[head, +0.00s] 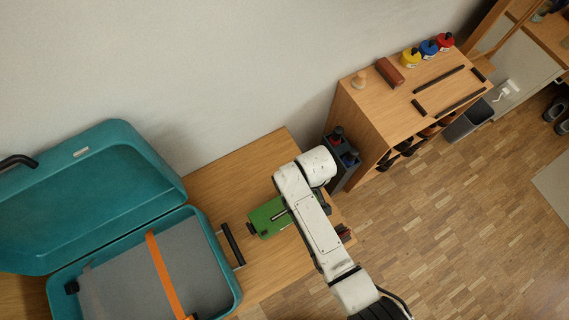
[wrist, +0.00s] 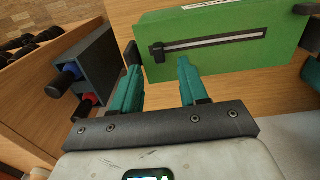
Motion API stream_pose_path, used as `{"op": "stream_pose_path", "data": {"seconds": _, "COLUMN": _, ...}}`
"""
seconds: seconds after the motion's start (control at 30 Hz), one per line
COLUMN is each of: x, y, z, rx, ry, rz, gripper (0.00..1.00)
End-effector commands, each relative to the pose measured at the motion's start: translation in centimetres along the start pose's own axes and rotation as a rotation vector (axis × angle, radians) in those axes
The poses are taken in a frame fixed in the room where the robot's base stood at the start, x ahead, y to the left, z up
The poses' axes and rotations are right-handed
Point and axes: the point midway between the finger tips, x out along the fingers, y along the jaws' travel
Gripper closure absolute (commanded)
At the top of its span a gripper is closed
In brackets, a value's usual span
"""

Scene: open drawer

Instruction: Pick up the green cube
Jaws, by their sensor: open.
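The green thing is a long box (head: 268,216) with a slot and a dark slider on its face, not a plain cube. It lies on the wooden tabletop, partly behind my arm in the head view. In the wrist view the green box (wrist: 215,40) fills the upper right. My gripper (wrist: 158,70) has two teal fingers spread apart with nothing between them. The fingertips are just short of the box's near edge, toward its left end. Whether they touch it I cannot tell. In the head view my arm hides most of the gripper.
An open teal suitcase (head: 120,190) stands left of the box. A black bar handle (head: 232,243) lies between them. A dark caddy (head: 345,160) with red and blue items stands beyond the table's right end; it also shows in the wrist view (wrist: 92,75). A wooden shelf (head: 410,100) stands farther right.

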Motion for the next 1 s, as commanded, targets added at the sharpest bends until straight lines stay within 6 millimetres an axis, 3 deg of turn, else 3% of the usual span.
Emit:
{"op": "stream_pose_path", "data": {"seconds": 0.2, "x": 2.4, "y": 0.0, "z": 0.0, "rx": 0.0, "ry": 0.0, "rz": 0.0, "gripper": 0.56}}
{"op": "stream_pose_path", "data": {"seconds": 0.47, "x": 2.6, "y": 0.0, "z": 0.0, "rx": 0.0, "ry": 0.001, "rz": 0.0, "gripper": 0.56}}
{"op": "stream_pose_path", "data": {"seconds": 0.9, "x": 2.6, "y": 0.0, "z": 0.0, "rx": 0.001, "ry": 0.0, "rz": 0.0, "gripper": 0.98}}
{"op": "stream_pose_path", "data": {"seconds": 1.0, "x": 2.6, "y": 0.0, "z": 0.0, "rx": 0.001, "ry": 0.0, "rz": 0.0, "gripper": 1.0}}
